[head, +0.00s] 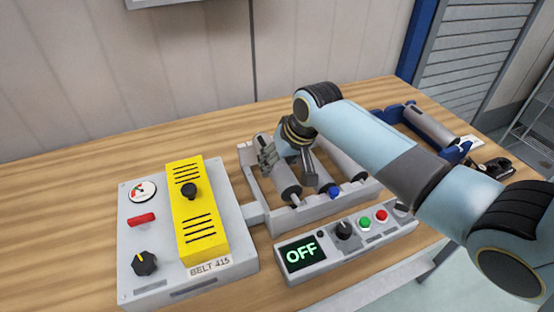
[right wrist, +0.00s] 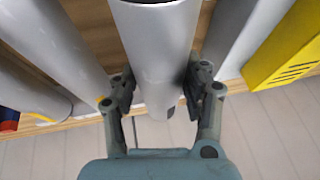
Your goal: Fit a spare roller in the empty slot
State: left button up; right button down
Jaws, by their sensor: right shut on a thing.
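My right gripper (head: 287,164) is shut on a grey roller (head: 286,185) at the left end of the grey roller frame (head: 310,215). The right wrist view shows this roller (right wrist: 158,45) between the two fingers (right wrist: 160,88), running alongside the frame's side rail (right wrist: 235,35). I cannot tell whether its ends sit in the slot. More rollers lie to its right in the frame, one (head: 345,163) partly behind my arm. Another grey roller (head: 430,124) rests in a blue holder (head: 389,113) at the right. My left gripper is not in view.
A grey box with a yellow cover (head: 198,205), labelled BELT 415, stands left of the frame. A control panel (head: 345,240) reading OFF lies in front. A dark object (head: 494,166) lies near the right edge. The table's back left is clear.

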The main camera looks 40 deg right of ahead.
jog(key=shift+d+f+b, duration=0.1)
jog(key=shift+f+b, duration=0.25)
jog(key=shift+f, duration=0.15)
jog(key=shift+r, duration=0.1)
jog(key=shift+f, duration=0.3)
jog(key=shift+f+b, duration=0.3)
jog(key=shift+f, duration=0.3)
jog(key=shift+f, duration=0.2)
jog(key=c, duration=0.7)
grip_release()
jog(key=shift+o, duration=0.7)
jog(key=shift+f, duration=0.1)
